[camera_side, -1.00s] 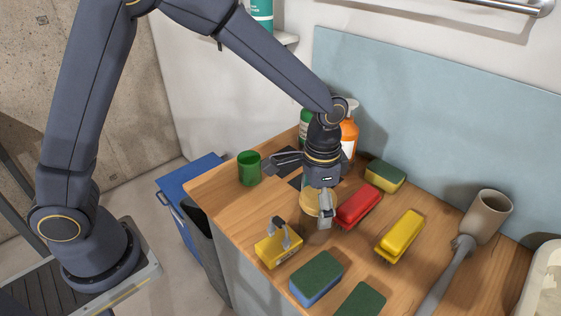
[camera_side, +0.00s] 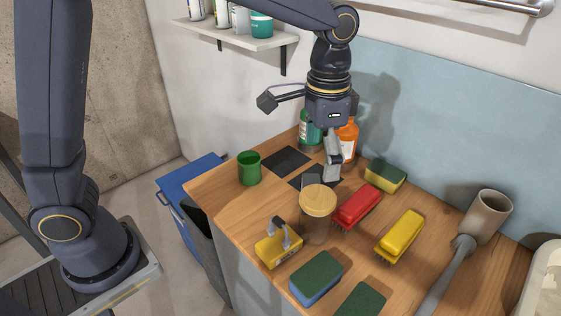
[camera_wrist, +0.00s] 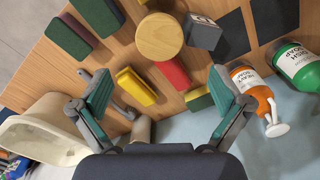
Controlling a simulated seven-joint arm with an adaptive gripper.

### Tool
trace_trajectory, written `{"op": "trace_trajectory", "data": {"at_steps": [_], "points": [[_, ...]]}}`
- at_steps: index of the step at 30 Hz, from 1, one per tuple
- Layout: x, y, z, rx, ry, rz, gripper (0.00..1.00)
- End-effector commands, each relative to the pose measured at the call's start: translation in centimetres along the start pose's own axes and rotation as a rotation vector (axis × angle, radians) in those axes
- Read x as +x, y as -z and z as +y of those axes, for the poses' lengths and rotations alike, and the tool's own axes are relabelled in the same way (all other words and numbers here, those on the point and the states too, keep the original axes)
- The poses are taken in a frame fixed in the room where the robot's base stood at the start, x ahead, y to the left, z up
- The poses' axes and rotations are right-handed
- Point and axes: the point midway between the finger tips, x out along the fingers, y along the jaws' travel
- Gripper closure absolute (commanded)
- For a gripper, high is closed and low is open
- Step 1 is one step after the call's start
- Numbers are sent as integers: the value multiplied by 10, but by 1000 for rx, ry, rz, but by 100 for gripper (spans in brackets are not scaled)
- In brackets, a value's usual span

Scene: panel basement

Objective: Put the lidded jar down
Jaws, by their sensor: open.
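The lidded jar (camera_side: 317,222) stands upright on the wooden counter, brownish with a round wooden lid. In the wrist view its lid (camera_wrist: 159,37) shows from above, beyond the fingertips. My gripper (camera_side: 331,168) is above the counter, behind and higher than the jar, and does not touch it. In the wrist view my gripper (camera_wrist: 163,90) has its two teal-padded fingers wide apart with nothing between them in their grip.
Close around the jar are a red brush (camera_side: 357,205), a yellow block with a grey handle (camera_side: 277,250) and a green-blue sponge (camera_side: 316,278). A yellow brush (camera_side: 400,236), green cup (camera_side: 249,168) and orange soap bottle (camera_side: 347,141) stand farther off.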

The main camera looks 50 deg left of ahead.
Motion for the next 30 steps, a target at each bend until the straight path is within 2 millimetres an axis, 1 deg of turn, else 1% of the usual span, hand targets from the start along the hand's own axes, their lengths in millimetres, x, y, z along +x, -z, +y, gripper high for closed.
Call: {"op": "trace_trajectory", "data": {"at_steps": [2,5,6,8,9,11,12,15,18,21,23,30], "points": [[-11,-10,-7,-24,6,21,0],[-32,-38,-22,-90,22,79,0],[-41,-55,-29,-129,32,114,0],[-53,-84,-39,-194,47,168,0],[-58,-104,-45,-239,58,205,0],[-63,-134,-50,-306,74,261,0],[-64,-152,-52,-347,84,296,0],[-61,-190,-54,-436,108,375,0],[-53,-215,-54,-500,124,431,0],[-48,-228,-53,-535,134,464,0],[-46,-232,-52,-545,137,473,0],[-45,-233,-52,-548,137,475,0]]}}
